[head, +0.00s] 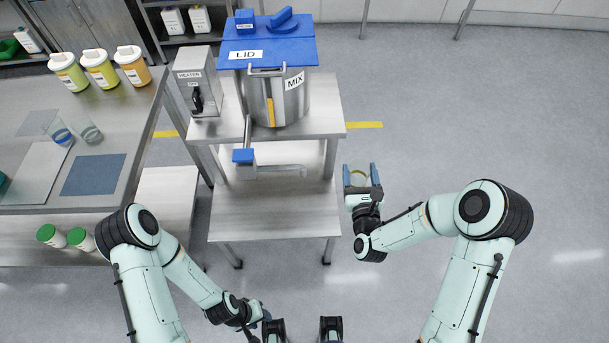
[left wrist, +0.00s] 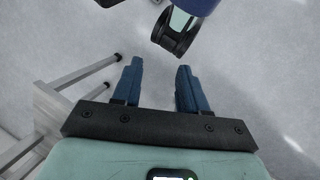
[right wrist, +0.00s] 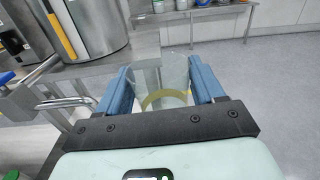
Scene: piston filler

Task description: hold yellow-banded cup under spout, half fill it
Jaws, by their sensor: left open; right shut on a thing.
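The clear cup with a yellow band (head: 359,179) is between the blue fingers of my right gripper (head: 361,171), which is shut on it. It also shows in the right wrist view (right wrist: 160,80), clear, with the band low down; I see no filling in it. The steel spout pipe (head: 285,171) runs right from a blue valve handle (head: 243,155) below the mixing tank (head: 278,100). The cup is right of the spout's end, apart from it. My left gripper (left wrist: 160,75) is open and empty; in the head view it is low, near the bottom edge.
A steel stand (head: 275,212) carries the tank, its blue lid (head: 268,52) and a heater box (head: 197,85). The left bench (head: 125,140) holds jars, a blue-banded cup (head: 61,134) and another clear cup (head: 89,131).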

